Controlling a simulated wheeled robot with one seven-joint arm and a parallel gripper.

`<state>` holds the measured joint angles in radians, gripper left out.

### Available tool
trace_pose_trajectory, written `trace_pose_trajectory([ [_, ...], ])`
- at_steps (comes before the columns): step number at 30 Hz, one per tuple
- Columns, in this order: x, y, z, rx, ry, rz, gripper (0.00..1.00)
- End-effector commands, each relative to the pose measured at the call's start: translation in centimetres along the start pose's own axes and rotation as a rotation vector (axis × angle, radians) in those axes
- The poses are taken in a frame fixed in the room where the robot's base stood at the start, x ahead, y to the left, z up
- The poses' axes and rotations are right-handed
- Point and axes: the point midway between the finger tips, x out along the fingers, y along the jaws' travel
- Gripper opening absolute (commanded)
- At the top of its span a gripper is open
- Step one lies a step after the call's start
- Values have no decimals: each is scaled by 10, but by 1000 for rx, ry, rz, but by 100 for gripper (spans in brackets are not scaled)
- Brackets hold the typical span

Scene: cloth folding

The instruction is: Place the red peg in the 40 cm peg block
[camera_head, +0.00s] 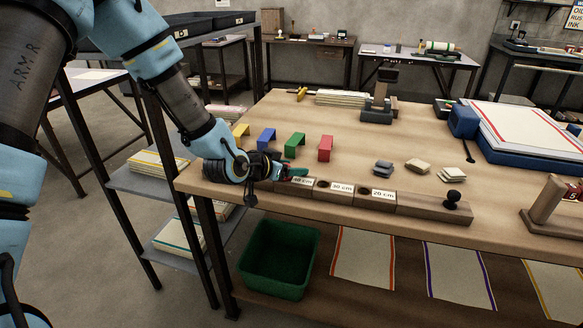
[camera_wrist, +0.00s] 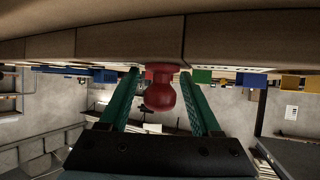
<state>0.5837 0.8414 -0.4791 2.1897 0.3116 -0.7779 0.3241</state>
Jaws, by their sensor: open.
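The red peg (camera_wrist: 160,93) has a round knob. In the wrist view it is between the two green fingers of my gripper (camera_wrist: 163,75), with a gap to each finger. Its narrow end meets the edge of the wooden block row (camera_wrist: 130,42); I cannot tell how deep it sits. In the head view my gripper (camera_head: 294,174) is at the left end of the row, beside the 40 cm block (camera_head: 303,182). Only a little red shows there, and my gripper hides the rest. The wrist view is upside down.
The 30 cm block (camera_head: 341,188) and 20 cm block (camera_head: 382,195) continue the row rightward, ending near a dark knob (camera_head: 453,199). Yellow, blue (camera_head: 266,138), green (camera_head: 295,145) and red (camera_head: 325,148) brackets stand behind my gripper. Folded cloths (camera_head: 418,165) lie to the right.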

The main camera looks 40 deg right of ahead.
Motion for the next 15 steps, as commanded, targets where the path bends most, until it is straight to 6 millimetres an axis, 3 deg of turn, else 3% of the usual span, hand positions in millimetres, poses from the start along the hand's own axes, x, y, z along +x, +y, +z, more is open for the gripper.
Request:
trace_pose_trajectory([
  [8, -3, 0, -4, 0, 0, 1, 65],
  [15, -43, -1, -2, 2, 1, -2, 65],
])
